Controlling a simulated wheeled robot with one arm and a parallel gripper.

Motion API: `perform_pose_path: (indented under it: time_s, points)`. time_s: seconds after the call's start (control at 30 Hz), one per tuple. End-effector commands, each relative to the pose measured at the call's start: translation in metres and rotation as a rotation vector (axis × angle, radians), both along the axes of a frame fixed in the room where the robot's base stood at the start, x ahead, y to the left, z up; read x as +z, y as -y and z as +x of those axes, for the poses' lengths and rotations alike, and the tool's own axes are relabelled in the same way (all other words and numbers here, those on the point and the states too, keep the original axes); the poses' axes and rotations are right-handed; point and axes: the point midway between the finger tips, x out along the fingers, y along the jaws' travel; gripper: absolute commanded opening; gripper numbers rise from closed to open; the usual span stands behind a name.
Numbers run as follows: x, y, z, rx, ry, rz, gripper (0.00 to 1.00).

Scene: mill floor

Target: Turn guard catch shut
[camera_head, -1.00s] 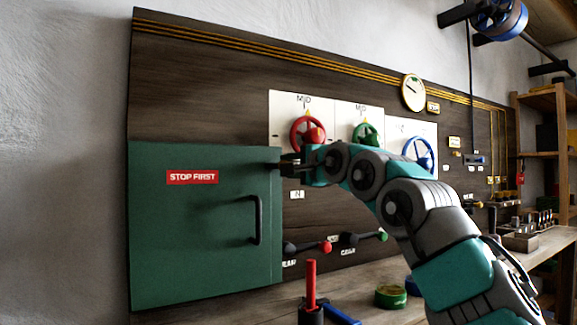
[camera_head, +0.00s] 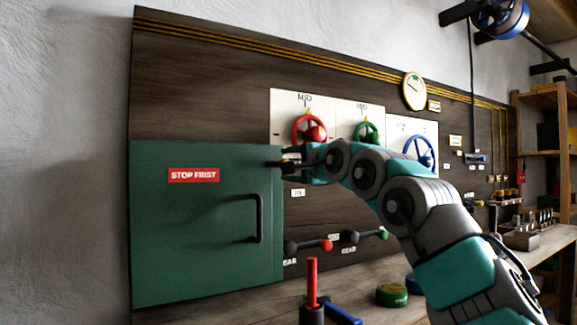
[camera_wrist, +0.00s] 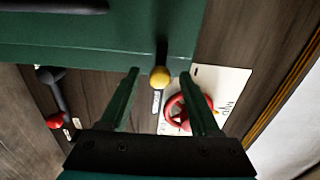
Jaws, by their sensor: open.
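The green guard door (camera_head: 205,265) with a red "STOP FIRST" label stands flat against the dark board at left. Its catch, a dark lever with a yellow knob (camera_wrist: 160,77), shows at the door's edge in the wrist view. The lever runs from the door toward my gripper. My gripper (camera_wrist: 165,72) is open, with one green finger on each side of the knob. Gaps show between the knob and both fingers, so I see no grip. In the head view my gripper (camera_head: 284,160) is at the door's right edge and largely hides the catch.
A red handwheel (camera_head: 309,129) sits close behind my gripper, with green (camera_head: 366,132) and blue (camera_head: 419,151) wheels to its right. The door's dark handle (camera_head: 259,220) and levers with red (camera_head: 326,245) and green knobs lie below. A bench (camera_head: 385,280) runs underneath.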

Motion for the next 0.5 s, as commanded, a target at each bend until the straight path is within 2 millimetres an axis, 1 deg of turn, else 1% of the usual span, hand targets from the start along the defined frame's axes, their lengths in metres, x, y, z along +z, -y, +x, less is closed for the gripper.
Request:
perform_pose_path:
  time_s: [0.17,0.4,0.5]
  points:
    - [-0.003,0.011,-0.012,-0.003,0.003,0.001,0.64]
    - [-0.005,0.032,-0.044,-0.003,0.001,-0.002,0.64]
    - [-0.002,0.038,-0.055,-0.001,0.003,0.001,0.64]
